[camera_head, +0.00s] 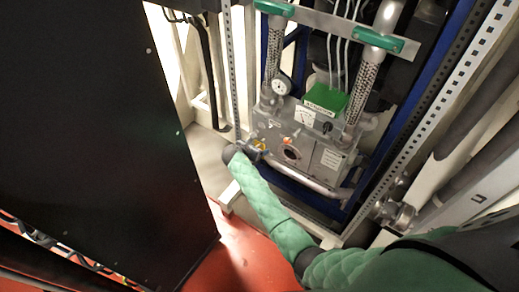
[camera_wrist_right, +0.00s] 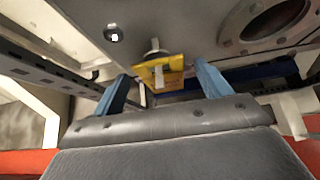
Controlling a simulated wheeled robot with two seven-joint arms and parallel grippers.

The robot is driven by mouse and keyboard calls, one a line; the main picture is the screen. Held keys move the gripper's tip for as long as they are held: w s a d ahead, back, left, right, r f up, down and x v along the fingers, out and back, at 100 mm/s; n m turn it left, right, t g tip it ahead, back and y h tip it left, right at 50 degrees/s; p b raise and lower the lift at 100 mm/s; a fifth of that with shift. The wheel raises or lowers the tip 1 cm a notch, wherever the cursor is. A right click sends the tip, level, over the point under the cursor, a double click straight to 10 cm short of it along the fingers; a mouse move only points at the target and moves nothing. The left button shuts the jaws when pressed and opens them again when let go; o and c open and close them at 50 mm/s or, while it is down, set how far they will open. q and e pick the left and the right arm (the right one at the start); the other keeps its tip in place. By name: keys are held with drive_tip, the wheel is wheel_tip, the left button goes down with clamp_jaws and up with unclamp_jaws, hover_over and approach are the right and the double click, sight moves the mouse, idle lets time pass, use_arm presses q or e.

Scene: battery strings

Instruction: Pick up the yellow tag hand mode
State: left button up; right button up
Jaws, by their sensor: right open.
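The yellow tag (camera_wrist_right: 160,72) hangs from a small metal stem on the underside of a grey metal housing in the right wrist view. It also shows as a small yellow patch in the head view (camera_head: 260,145). My right gripper (camera_wrist_right: 165,82) is open, with one blue finger to the left of the tag and one to its right. The tag's lower edge is close to the gap between the fingers, and I see clear space on its left side. In the head view the right gripper (camera_head: 254,152) is small and reaches the front of the grey unit. My left gripper is not in view.
A perforated rail (camera_head: 447,105) stands on the right. A large black panel (camera_head: 95,130) fills the left. Red floor (camera_head: 240,255) shows below.

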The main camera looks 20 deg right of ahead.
drive_tip(key=shift+x, duration=1.3)
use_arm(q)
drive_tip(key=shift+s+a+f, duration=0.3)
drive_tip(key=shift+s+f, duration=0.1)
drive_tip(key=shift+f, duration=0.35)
use_arm(e)
drive_tip(key=c, duration=1)
drive_tip(key=shift+c, duration=0.2)
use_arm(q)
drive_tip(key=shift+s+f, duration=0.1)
use_arm(e)
drive_tip(key=shift+r, duration=0.15)
